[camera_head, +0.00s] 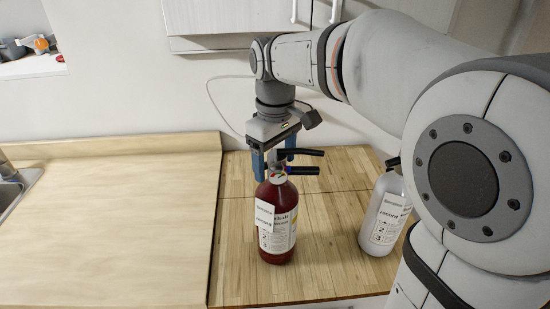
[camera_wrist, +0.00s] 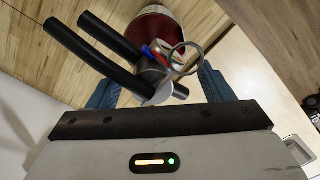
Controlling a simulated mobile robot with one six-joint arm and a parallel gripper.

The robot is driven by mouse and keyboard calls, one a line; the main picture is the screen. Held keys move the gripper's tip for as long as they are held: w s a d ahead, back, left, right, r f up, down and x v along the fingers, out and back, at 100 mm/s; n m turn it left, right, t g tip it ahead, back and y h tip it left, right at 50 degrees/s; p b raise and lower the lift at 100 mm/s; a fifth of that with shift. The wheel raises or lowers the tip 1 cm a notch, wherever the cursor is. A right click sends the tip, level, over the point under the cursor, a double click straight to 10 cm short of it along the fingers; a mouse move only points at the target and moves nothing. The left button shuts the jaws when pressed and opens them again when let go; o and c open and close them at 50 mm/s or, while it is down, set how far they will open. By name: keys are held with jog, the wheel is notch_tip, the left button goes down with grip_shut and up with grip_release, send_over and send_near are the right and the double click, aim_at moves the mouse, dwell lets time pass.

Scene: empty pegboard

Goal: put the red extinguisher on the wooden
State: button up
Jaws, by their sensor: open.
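The red extinguisher (camera_head: 277,238) stands upright on the wooden surface (camera_head: 322,260) in the head view, with a white label on its front and black handles on top. My gripper (camera_head: 274,176) is open and points down over the extinguisher's top, one blue finger on each side of its neck. In the wrist view, the extinguisher's red body (camera_wrist: 157,22) shows at the top, with its black handles (camera_wrist: 108,45) and pull ring between the fingers of my gripper (camera_wrist: 155,88). Whether the fingers touch the neck cannot be told.
A white extinguisher (camera_head: 383,218) stands on the wooden surface to the right, partly behind my arm. A lighter countertop (camera_head: 110,230) to the left is clear, with a sink (camera_head: 12,190) at its far left. A white cabinet (camera_head: 235,18) hangs above.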

jog(key=shift+r, duration=0.1)
notch_tip(320, 180, up, 12)
jog(key=s+d+f+m+t, duration=0.2)
jog(key=s+d+f+m, duration=0.2)
jog(key=s+f, duration=0.3)
jog(key=s+d+f+m+t, duration=0.1)
jog(key=s+d+f+m, duration=0.3)
jog(key=f, duration=0.8)
jog(key=s+d, duration=0.2)
jog(key=s, duration=0.2)
jog(key=shift+d+m+t, duration=0.3)
jog(key=shift+t, duration=0.1)
jog(key=shift+f+b, duration=0.45)
jog(key=shift+b, duration=0.15)
jog(key=shift+c, duration=0.4)
